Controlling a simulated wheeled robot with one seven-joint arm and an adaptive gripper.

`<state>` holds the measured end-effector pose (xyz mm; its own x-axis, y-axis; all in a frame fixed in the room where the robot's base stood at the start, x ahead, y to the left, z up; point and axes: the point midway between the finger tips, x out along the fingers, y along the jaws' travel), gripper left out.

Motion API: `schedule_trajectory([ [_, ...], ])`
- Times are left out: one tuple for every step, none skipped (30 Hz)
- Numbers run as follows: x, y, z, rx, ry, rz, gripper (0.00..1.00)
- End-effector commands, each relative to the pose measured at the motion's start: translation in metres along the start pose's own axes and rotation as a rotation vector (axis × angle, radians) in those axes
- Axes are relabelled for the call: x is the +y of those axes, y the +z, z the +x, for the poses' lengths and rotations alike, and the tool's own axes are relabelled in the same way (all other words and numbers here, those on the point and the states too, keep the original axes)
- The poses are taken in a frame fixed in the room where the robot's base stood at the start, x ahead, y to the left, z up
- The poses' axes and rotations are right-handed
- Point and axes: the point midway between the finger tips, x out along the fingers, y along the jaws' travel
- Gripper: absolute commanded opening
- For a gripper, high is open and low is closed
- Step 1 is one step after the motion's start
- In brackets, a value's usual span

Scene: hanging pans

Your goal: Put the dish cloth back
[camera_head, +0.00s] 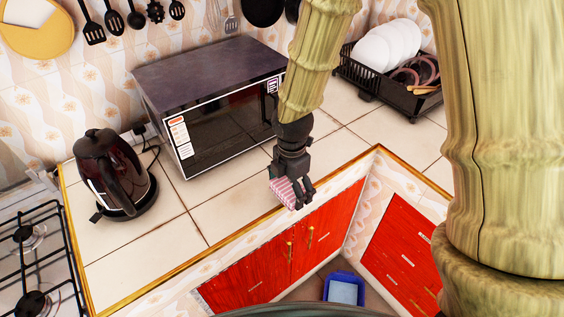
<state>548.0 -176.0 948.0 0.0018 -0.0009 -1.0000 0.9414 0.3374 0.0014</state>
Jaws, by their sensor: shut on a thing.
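My gripper (292,192) is above the front edge of the tiled counter (216,212), in front of the microwave's right side. It is shut on a pink-and-white striped dish cloth (283,191). The cloth shows at the left of the fingers as a small folded bundle. Part of it is hidden by the fingers. I cannot tell whether the cloth touches the counter.
A microwave (215,70) stands at the back. A dark kettle (113,172) is at its left, by the stove (32,262). A dish rack (390,80) with plates is at the right. A blue bin (344,289) stands below. The front counter is clear.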

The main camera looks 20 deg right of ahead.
Motion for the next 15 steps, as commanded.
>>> schedule_trajectory([
  [0.010,0.006,-0.002,0.001,0.000,0.002,0.63],
  [0.015,0.009,-0.001,0.001,0.000,0.002,0.63],
  [0.022,0.013,-0.001,0.001,0.001,0.002,0.63],
  [0.027,0.016,0.000,0.001,0.000,0.001,0.63],
  [0.033,0.019,0.001,0.000,0.000,0.001,0.63],
  [0.040,0.023,0.002,0.000,-0.001,0.001,0.63],
  [0.045,0.025,0.002,0.000,0.000,0.001,0.63],
  [0.051,0.028,0.003,0.000,0.000,0.001,0.63],
  [0.058,0.032,0.003,0.000,0.001,0.000,0.63],
  [0.063,0.035,0.004,0.000,-0.001,0.000,0.63],
  [0.069,0.038,0.004,0.000,0.000,0.000,0.63],
  [0.076,0.041,0.005,0.000,0.000,-0.001,0.63],
  [0.081,0.044,0.006,0.000,0.000,-0.002,0.63],
  [0.085,0.046,0.007,0.000,0.000,-0.001,0.63],
  [0.091,0.050,0.007,0.000,0.000,-0.001,0.63],
])
